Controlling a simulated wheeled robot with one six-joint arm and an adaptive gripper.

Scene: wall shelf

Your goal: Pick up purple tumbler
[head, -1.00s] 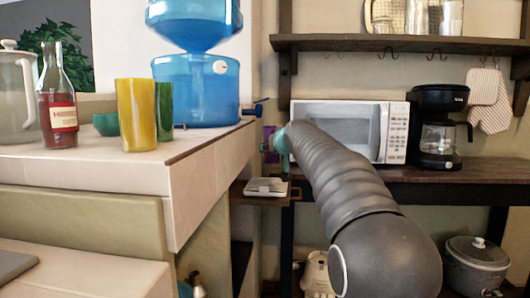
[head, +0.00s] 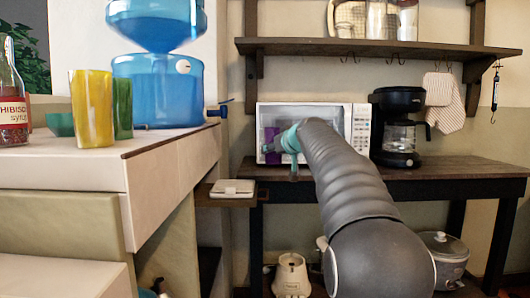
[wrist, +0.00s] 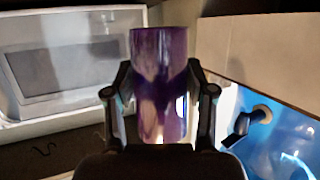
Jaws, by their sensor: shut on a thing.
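The purple tumbler (wrist: 158,60) stands between the two fingers of my gripper (wrist: 160,105) in the wrist view, with a finger against each side. My gripper is shut on it. In the head view the tumbler (head: 271,142) shows as a small purple patch in front of the microwave, partly hidden by my gripper (head: 283,144). The tumbler is held in the air, apart from the counter and the shelf. Its lower end is hidden by my gripper in the wrist view.
A yellow tumbler (head: 92,108), a green tumbler (head: 123,108) and a blue water dispenser (head: 158,90) stand on the left counter (head: 60,170). A small ledge with a scale (head: 232,188) is below. A microwave (head: 345,120) and a coffee maker (head: 399,125) stand on the dark table.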

